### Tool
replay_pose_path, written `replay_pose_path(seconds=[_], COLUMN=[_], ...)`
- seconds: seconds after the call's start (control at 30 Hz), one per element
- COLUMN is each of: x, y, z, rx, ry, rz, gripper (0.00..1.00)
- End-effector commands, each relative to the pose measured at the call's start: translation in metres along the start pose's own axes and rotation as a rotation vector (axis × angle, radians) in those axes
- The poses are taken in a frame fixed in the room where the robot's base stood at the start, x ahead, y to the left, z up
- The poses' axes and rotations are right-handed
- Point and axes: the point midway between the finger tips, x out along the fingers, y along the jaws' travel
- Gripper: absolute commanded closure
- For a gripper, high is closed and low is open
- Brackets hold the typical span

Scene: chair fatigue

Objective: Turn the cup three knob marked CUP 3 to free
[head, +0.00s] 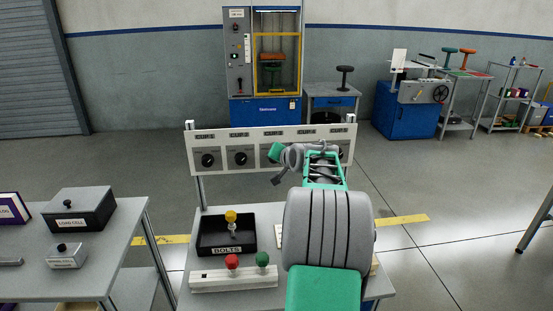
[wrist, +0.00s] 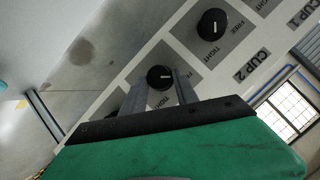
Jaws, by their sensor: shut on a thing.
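The CUP 3 knob (wrist: 160,77) is a round black knob with a white pointer line on a grey plate of the white panel (head: 322,163). My gripper (wrist: 160,88) is at this knob, with one finger on each side, shut on it. The pointer line points to the right in the wrist view. In the head view my gripper (head: 271,157) reaches the panel's third plate and mostly covers the knob.
The CUP 2 knob (wrist: 212,25) is beside the held knob. In the head view two more knobs (head: 208,160) (head: 241,158) show left of my gripper. A black bolts tray (head: 213,246) and a white block (head: 207,283) with red and green knobs stand below the panel.

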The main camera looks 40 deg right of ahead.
Motion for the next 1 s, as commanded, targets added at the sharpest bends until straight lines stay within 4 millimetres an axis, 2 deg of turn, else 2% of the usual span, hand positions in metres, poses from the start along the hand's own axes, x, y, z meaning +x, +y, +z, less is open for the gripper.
replay_pose_path(seconds=[0.03, 0.27, 0.57, 0.67, 0.9, 1.0], x=[0.001, 0.0, -0.003, -0.017, -0.065, -0.075], y=[0.001, 0.0, 0.0, -0.001, 0.001, 0.0], z=[0.001, 0.001, -0.001, -0.002, -0.001, 0.0], rx=[0.0, 0.0, 0.0, 0.0, 0.0, 0.0], ry=[-0.002, -0.001, 0.001, 0.003, 0.002, 0.001], rz=[0.001, 0.0, -0.001, -0.001, 0.001, 0.0], gripper=[0.63, 0.44, 0.43, 0.43, 0.43, 0.43])
